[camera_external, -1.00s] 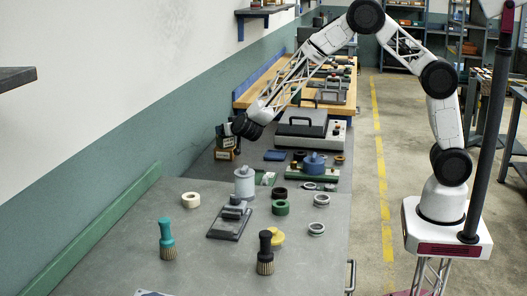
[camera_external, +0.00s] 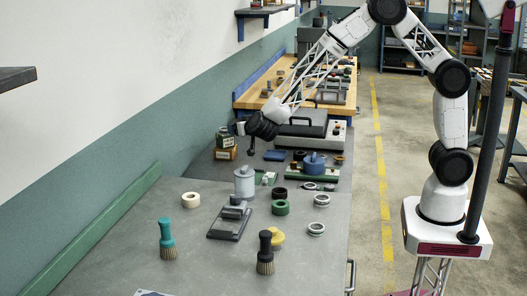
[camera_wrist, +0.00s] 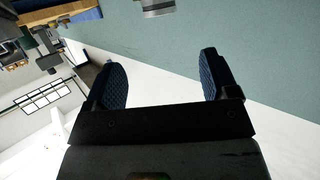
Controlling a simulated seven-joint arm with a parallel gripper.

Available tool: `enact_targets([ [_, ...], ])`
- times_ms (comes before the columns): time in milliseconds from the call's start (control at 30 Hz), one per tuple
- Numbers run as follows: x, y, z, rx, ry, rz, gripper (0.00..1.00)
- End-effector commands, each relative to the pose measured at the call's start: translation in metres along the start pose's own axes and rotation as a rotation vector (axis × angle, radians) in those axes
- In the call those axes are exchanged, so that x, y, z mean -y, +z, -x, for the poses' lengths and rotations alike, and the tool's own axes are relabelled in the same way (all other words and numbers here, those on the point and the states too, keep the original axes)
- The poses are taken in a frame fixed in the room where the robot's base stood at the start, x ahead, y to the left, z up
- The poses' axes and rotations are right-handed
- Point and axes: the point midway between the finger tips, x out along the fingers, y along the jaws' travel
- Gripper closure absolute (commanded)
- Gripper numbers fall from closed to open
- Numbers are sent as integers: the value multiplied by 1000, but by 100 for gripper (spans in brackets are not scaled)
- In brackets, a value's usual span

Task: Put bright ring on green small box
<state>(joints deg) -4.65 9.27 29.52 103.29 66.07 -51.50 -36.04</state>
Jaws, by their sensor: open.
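I cannot tell which ring is the bright one. My gripper (camera_external: 251,151) is just right of the boxes, above the table. In the wrist view my gripper (camera_wrist: 163,77) has its two dark fingers wide apart with nothing between them.
A grey canister (camera_external: 244,183), a green ring (camera_external: 280,208), a cream ring (camera_external: 190,200), a yellow piece (camera_external: 277,239) and two brushes (camera_external: 167,240) (camera_external: 265,253) stand on the table. A dark-lidded machine (camera_external: 305,131) is behind my gripper.

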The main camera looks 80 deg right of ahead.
Motion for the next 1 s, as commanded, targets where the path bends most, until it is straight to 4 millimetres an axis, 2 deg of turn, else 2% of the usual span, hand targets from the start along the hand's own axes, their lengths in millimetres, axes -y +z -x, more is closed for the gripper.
enact_targets([
  [667,0,-4,3,3,-13,-3,20],
  [867,1,-22,19,31,-95,-14,20],
  [1000,0,-43,44,73,-199,-23,20],
])
